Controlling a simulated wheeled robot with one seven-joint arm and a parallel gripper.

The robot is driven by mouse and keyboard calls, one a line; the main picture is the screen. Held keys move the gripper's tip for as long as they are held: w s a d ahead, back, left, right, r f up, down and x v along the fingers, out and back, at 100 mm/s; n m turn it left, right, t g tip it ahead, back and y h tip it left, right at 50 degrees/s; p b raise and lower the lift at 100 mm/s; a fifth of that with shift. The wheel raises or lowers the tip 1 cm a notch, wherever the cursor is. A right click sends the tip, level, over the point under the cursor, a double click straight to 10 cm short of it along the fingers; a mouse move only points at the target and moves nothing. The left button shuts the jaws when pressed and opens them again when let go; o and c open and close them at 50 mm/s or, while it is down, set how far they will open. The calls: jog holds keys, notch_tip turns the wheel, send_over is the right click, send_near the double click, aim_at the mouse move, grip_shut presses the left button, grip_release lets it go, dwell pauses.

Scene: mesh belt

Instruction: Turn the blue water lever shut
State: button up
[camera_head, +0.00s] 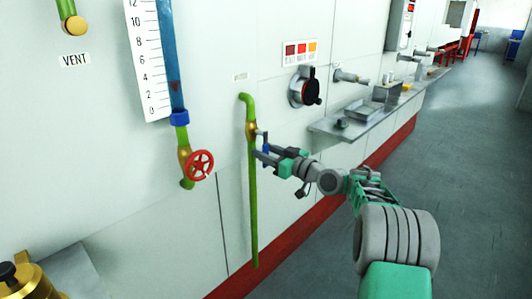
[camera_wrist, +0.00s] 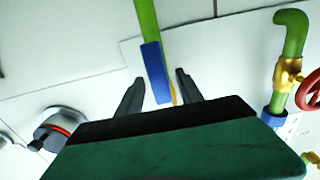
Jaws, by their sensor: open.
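The blue water lever (camera_head: 266,152) is on a thin green pipe (camera_head: 254,205) that runs down the wall, just below a brass valve body (camera_head: 252,128). The lever looks to hang down, roughly in line with the pipe. My gripper (camera_head: 260,144) is at the lever, reaching in from the right. In the wrist view the blue lever (camera_wrist: 153,60) shows between the two spread fingers of my gripper (camera_wrist: 161,76), with a gap on each side. The fingers are open and hold nothing. The lever's near end is partly hidden by the gripper body.
A red handwheel (camera_head: 200,165) on another green pipe stands to the left, below a blue gauge tube (camera_head: 168,55). A black rotary switch (camera_head: 304,91) and a metal shelf (camera_head: 365,118) are to the right. The floor (camera_head: 455,170) on the right is clear.

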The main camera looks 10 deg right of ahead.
grip_shut()
dwell(1.3)
